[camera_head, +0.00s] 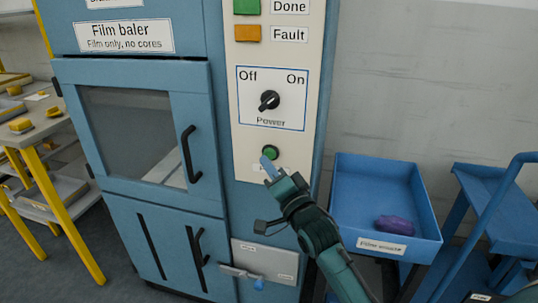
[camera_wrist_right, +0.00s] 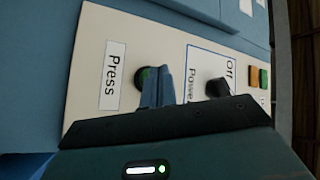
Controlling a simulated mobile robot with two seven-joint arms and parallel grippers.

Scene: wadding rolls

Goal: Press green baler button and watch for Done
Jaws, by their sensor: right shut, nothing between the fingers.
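The blue film baler (camera_head: 135,80) has a cream control panel (camera_head: 250,110) on its right side. The green button (camera_head: 270,152) sits low on the panel, above a label that reads Press (camera_wrist_right: 113,75) in the right wrist view. My right gripper (camera_head: 268,164) is shut and empty, its blue fingertips at the button's lower edge in the head view. In the right wrist view the fingers (camera_wrist_right: 158,88) partly cover the button (camera_wrist_right: 143,78); whether they touch it I cannot tell. The Done lamp (camera_head: 246,6) is green and the Fault lamp (camera_head: 248,33) is orange. My left gripper is not in view.
The black Power knob (camera_head: 269,100) is above the button, between Off and On. A blue tray (camera_head: 345,215) with a purple roll (camera_head: 394,225) is at right. A blue trolley (camera_head: 490,200) stands beyond it. A yellow-legged table (camera_head: 50,180) is at left.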

